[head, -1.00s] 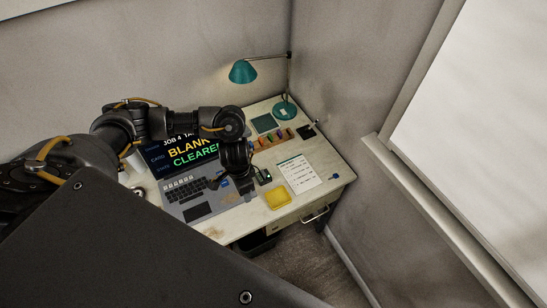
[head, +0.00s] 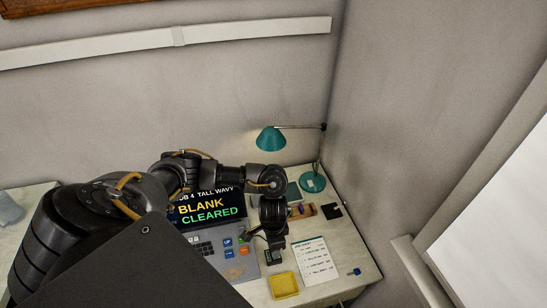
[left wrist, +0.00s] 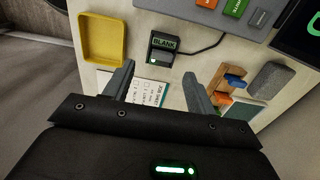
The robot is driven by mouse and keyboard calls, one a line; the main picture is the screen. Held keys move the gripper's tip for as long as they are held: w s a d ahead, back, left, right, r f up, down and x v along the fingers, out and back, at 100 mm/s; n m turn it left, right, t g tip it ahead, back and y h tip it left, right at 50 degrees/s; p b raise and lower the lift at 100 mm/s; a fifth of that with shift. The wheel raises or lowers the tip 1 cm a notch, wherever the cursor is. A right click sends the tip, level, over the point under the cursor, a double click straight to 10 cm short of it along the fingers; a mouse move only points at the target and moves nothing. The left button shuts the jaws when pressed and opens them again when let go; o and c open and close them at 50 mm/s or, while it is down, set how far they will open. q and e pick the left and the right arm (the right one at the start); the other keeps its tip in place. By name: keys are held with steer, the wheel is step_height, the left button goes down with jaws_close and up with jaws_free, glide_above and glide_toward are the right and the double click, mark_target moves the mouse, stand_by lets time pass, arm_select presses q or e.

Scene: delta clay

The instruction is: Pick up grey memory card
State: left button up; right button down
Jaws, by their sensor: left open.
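A small black card reader (head: 274,257) with a green "BLANK" label stands on the desk, and it also shows in the left wrist view (left wrist: 164,44). A grey piece (left wrist: 161,57) shows at its near end; I cannot tell if this is the grey memory card. My left gripper (left wrist: 157,73) is open and empty, its fingers apart on either side of the reader's near end as seen from the wrist. In the head view the left gripper (head: 266,234) is just above the reader. A wooden rack (left wrist: 234,78) holds orange and blue pieces. My right gripper is out of view.
A yellow tray (head: 284,286), a checklist (head: 316,262) and a blue key-like item (head: 354,272) lie nearby. A teal lamp (head: 271,139) stands in the corner. A grey block (left wrist: 272,78) is beside the rack.

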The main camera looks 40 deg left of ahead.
arm_select(q)
steer(key=shift+w+f, duration=0.15)
steer(key=shift+f, duration=0.45)
steer(key=f, duration=0.5)
steer(key=shift+a+b, duration=0.2)
steer(key=shift+b, duration=0.2)
steer(key=shift+r, duration=0.1)
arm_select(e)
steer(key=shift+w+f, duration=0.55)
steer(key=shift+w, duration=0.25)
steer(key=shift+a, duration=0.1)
arm_select(q)
steer(key=c, duration=1)
steer(key=shift+c, duration=0.2)
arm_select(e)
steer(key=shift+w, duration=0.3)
arm_select(q)
steer(key=shift+r, duration=0.15)
